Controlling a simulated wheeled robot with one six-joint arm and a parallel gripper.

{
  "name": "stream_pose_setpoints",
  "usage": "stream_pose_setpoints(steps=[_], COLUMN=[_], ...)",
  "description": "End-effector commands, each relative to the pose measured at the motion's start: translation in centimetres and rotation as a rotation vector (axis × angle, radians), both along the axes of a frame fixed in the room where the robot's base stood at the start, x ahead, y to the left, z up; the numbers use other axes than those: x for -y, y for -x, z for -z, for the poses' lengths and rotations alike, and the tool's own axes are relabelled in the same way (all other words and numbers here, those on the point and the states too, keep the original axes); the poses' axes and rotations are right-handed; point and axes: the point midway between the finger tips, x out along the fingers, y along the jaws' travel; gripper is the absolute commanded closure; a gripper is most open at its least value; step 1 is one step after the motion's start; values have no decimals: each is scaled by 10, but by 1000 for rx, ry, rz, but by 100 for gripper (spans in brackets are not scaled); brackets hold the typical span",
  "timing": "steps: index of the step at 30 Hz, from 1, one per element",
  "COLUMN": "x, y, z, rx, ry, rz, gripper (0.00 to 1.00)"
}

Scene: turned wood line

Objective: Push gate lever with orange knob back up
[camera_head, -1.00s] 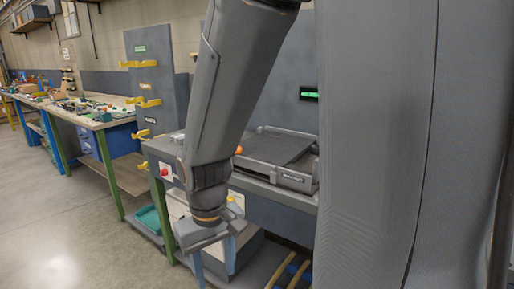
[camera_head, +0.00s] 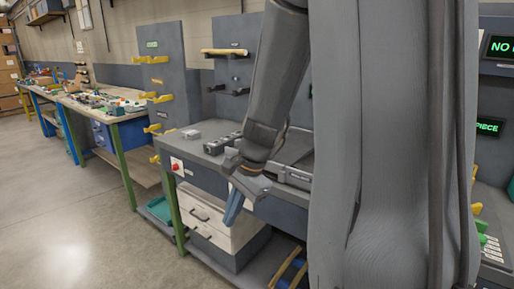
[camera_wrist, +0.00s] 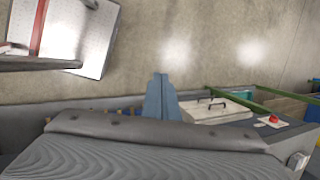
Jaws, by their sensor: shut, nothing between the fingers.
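I cannot make out the gate lever or its orange knob in either current view; my arm covers part of the bench. My gripper (camera_head: 233,207) hangs in front of the grey workbench (camera_head: 205,178), pointing down, with its blue-grey fingers together and empty. The fingers also show together in the wrist view (camera_wrist: 161,96). The grey slide unit (camera_head: 293,178) on the bench top is partly hidden behind my arm.
A red button (camera_head: 174,167) sits at the bench's left front corner. A white drawer unit (camera_head: 212,226) stands below, beside a teal bin (camera_head: 159,208). Yellow-pegged panels (camera_head: 158,60) rise behind. A cluttered bench (camera_head: 98,106) extends left. The floor at left is clear.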

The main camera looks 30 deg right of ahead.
Motion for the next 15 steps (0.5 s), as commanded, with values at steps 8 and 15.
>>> stream_pose_setpoints(steps=[8, 15], x=[103, 192], y=[-58, -81], z=[-53, -90], rx=[6, 29], ry=[-326, -597], rz=[831, 1325], gripper=[100, 100])
